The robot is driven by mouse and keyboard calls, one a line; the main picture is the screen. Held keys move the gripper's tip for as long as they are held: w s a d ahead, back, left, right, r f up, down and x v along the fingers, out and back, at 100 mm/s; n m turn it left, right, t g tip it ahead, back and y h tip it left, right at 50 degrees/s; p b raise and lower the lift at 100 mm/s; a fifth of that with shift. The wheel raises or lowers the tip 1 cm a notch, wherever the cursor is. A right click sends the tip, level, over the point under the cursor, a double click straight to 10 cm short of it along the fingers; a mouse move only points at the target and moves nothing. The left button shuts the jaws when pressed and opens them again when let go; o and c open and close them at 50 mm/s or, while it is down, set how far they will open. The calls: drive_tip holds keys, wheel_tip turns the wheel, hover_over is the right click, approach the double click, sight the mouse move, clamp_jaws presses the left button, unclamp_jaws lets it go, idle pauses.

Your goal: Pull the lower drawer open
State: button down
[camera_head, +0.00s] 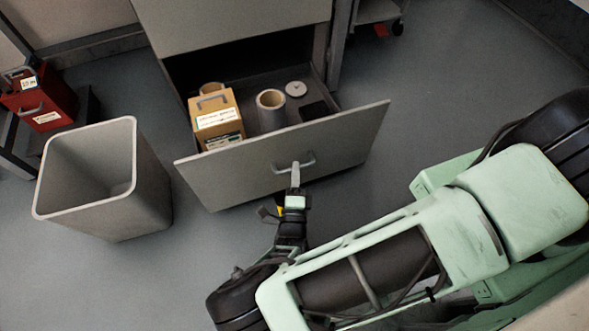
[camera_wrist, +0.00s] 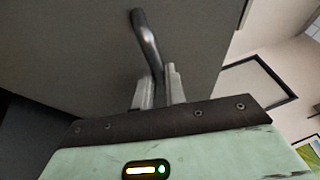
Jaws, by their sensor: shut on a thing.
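The lower drawer (camera_head: 350,142) is a grey drawer at the bottom of the cabinet, and it stands open toward me. Its bar handle (camera_head: 307,163) is on the front panel. My gripper (camera_head: 295,175) is at the handle and shut on it. In the wrist view the handle (camera_wrist: 146,38) runs down between the two fingers of my gripper (camera_wrist: 158,88). The drawer holds a yellow box (camera_head: 217,118) with a grey handle, a grey-brown cylinder (camera_head: 271,108), a pale disc (camera_head: 296,88) and a second roll partly hidden behind the box.
A grey waste bin (camera_head: 150,195) stands on the floor left of the drawer. A red box (camera_head: 38,97) sits on a low stand at the far left. The closed cabinet front (camera_head: 230,22) is above the drawer.

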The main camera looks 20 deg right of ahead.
drive_tip(key=c, duration=1.5)
unclamp_jaws()
drive_tip(key=shift+o, duration=0.2)
